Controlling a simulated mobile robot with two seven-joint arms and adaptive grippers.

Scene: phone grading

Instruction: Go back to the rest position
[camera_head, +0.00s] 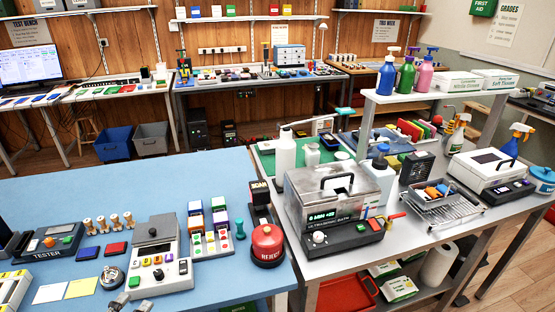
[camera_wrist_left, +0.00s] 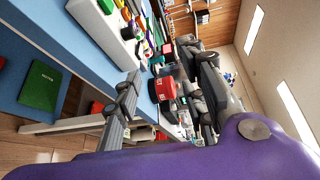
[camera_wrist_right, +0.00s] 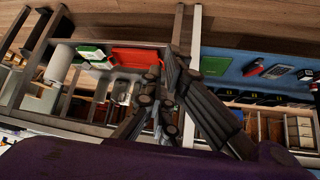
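Neither gripper is clearly in the head view. In the left wrist view my left gripper (camera_wrist_left: 158,72) has its dark fingers spread apart. The gap between them looks empty, with a red round-topped pot (camera_wrist_left: 165,88) in the background behind it. In the right wrist view my right gripper (camera_wrist_right: 164,62) shows dark fingers with the tips near each other. I see no held object there, but how far the fingers are apart is hard to judge. It hangs before the lower shelves of a bench.
A crowded white bench (camera_head: 420,235) holds a metal ultrasonic bath (camera_head: 335,190). A red tray (camera_head: 345,293) is below. Floor shows at right.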

